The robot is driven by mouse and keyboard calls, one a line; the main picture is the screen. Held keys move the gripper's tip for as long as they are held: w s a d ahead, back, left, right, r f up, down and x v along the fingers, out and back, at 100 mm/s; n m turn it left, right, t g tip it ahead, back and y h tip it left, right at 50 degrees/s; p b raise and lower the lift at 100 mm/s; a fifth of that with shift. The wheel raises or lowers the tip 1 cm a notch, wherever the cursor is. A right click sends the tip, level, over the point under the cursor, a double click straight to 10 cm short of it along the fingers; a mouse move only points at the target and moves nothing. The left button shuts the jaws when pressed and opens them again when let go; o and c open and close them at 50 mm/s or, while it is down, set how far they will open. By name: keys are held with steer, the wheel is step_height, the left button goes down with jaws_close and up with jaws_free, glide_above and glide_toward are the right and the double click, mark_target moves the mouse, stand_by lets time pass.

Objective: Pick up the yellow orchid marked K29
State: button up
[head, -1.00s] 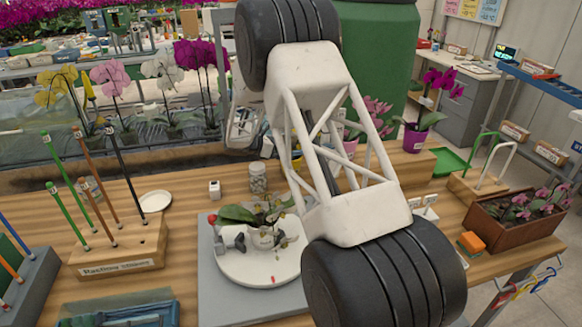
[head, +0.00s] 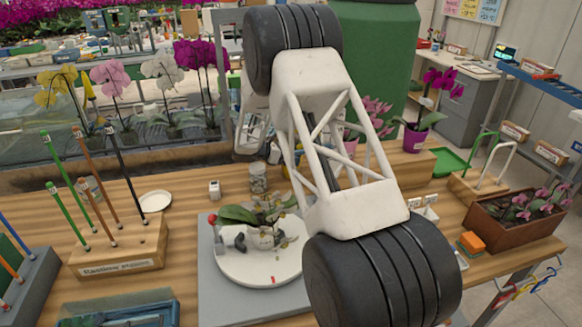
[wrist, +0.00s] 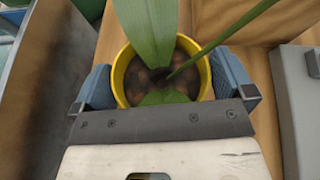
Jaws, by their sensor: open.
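In the wrist view a yellow pot (wrist: 121,68) holds brown bark, broad green leaves (wrist: 148,28) and a thin stem leaning to the upper right. My gripper (wrist: 164,76) is open, with one blue-grey finger on each side of the pot. I cannot tell whether the fingers touch it. The plant's flowers and any K29 mark are not visible there. In the head view my arm hides the gripper's fingertips and most of the area around them. A yellow-flowered orchid (head: 56,84) stands at the back left; I cannot read a mark on it.
A white turntable (head: 268,277) with a small orchid stands on a grey board in front. A wooden stake holder (head: 122,246) is at left, near a white saucer (head: 155,201). A grey block (wrist: 298,100) lies right of the pot in the wrist view.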

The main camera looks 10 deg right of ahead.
steer(key=c, duration=0.8)
steer(key=shift+r, duration=0.15)
steer(key=shift+c, duration=0.2)
step_height(320, 180, up, 10)
stand_by(0.6)
